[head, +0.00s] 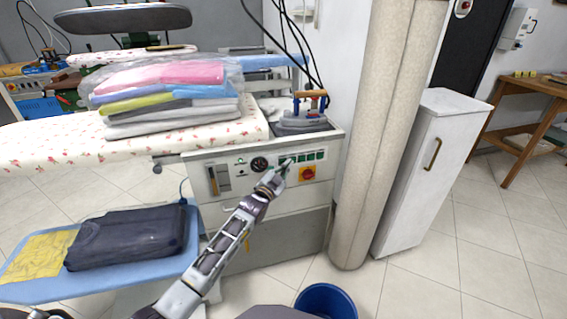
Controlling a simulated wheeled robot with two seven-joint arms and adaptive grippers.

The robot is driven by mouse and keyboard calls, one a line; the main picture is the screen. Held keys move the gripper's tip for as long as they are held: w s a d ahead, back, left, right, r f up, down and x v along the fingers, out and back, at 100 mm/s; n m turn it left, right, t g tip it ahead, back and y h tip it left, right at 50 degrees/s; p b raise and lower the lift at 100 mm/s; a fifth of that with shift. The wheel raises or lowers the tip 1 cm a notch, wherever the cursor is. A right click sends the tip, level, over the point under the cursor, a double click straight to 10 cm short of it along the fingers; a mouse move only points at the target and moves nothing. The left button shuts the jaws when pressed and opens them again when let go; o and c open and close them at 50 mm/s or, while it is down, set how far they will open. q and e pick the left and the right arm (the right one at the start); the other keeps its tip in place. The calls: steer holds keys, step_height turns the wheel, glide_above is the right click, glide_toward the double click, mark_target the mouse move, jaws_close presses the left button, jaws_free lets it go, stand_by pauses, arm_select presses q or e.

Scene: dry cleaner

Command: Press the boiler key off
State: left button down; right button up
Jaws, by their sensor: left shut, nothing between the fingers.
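The boiler's white control panel (231,178) is on the front of the ironing station in the middle of the head view. It has a row of small green keys (311,156) on the right. My left gripper (284,166) is at the panel, shut and empty, with its fingertips at the left end of the key row. It hides part of the panel there. I cannot tell whether it touches a key, or which key is the boiler's. My right gripper is not in view.
A red and yellow rotary switch (307,173) sits just below the keys, and a round gauge (259,164) left of them. An iron (303,117) stands above. A beige column (385,140) is close on the right. A blue bucket (327,302) stands on the floor.

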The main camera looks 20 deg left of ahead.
arm_select(q)
steer(key=shift+s+d, duration=0.2)
steer(key=shift+s, duration=0.05)
stand_by(0.3)
steer(key=shift+s+d+p, duration=0.5)
steer(key=shift+s+p, duration=0.3)
steer(key=shift+s+d+p, duration=0.55)
steer(key=shift+s+p, duration=0.2)
steer(key=shift+s+d+p, duration=0.5)
steer(key=shift+s+p, duration=0.3)
